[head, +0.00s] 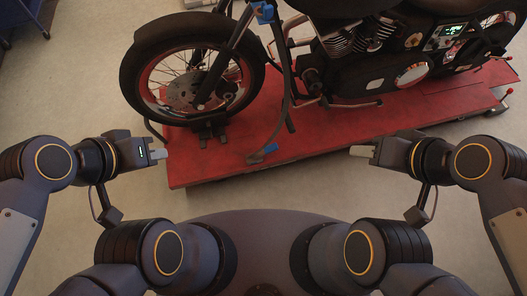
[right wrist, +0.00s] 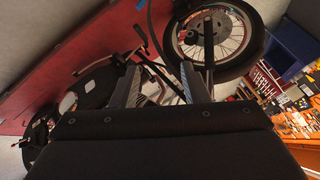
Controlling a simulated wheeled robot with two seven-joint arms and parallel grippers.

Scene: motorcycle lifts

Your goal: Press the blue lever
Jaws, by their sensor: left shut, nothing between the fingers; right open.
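A small blue piece (head: 271,148), which looks like the blue lever's tip, sits low on the red motorcycle lift (head: 340,135) near its front edge, beside a dark pedal-like part. A second blue piece (head: 264,13) is higher up by the motorcycle's front fork. My left gripper (head: 159,154) is shut and empty, left of the lift's near left corner and apart from both blue pieces. My right gripper (head: 362,151) is open and empty, over the lift's near edge, to the right of the low blue piece. Its two fingers show apart in the right wrist view (right wrist: 161,85).
A black motorcycle (head: 350,50) stands on the lift, its front wheel (head: 190,85) in a dark wheel clamp (head: 210,130). Bare floor lies in front of the lift. A tool wall (right wrist: 285,115) shows at the right of the right wrist view.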

